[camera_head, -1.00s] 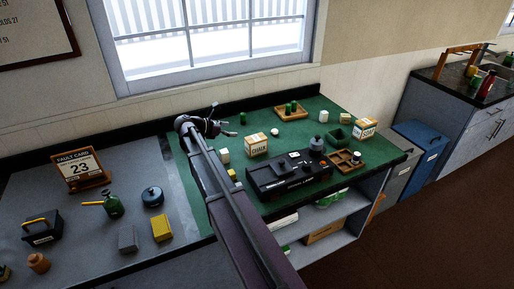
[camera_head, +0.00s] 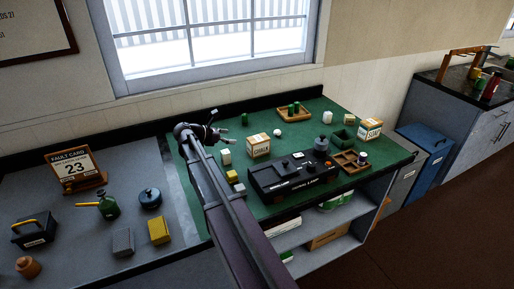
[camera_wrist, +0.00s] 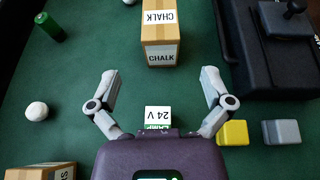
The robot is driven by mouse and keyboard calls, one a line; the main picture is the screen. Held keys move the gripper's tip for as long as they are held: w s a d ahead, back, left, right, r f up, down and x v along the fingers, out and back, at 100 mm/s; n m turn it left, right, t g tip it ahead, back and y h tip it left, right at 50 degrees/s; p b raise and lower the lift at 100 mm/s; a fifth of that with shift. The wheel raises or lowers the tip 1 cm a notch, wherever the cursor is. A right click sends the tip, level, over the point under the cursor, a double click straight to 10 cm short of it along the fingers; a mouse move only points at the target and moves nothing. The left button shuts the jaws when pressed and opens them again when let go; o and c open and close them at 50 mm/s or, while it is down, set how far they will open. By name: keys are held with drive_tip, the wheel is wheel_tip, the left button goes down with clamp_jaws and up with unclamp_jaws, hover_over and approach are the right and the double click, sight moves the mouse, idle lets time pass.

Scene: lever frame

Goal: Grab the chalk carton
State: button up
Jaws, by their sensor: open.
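The chalk carton (camera_head: 259,146) is a tan and white box marked CHALK, standing upright on the green bench mat. It also shows in the wrist view (camera_wrist: 160,42), at the top middle, beyond my fingertips. My gripper (camera_wrist: 160,78) is open and empty, its two fingers spread wide with the carton's near face roughly centred between them but apart from them. In the head view my gripper (camera_head: 222,134) is above the mat, to the left of the carton.
A white lamp box (camera_wrist: 158,117) lies between my finger bases in view. The black panel unit (camera_head: 293,175) stands close to the carton. Yellow (camera_wrist: 233,132) and grey (camera_wrist: 281,131) blocks, a white ball (camera_wrist: 36,111) and a green cylinder (camera_wrist: 48,27) lie around.

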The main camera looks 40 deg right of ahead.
sight(254, 139)
drive_tip(key=b+x, duration=0.3)
drive_tip(key=x, duration=0.4)
drive_tip(key=shift+s+d+f, duration=0.1)
drive_tip(key=shift+d+f, duration=0.3)
drive_tip(key=shift+d, duration=0.4)
drive_tip(key=shift+s+d, duration=0.1)
drive_tip(key=b+x, duration=0.2)
drive_tip(key=x, duration=0.1)
drive_tip(key=shift+d+f, duration=0.1)
drive_tip(key=shift+f, duration=0.2)
drive_tip(key=shift+x, duration=0.8)
drive_tip(key=shift+r, duration=0.1)
drive_tip(key=c, duration=1.1)
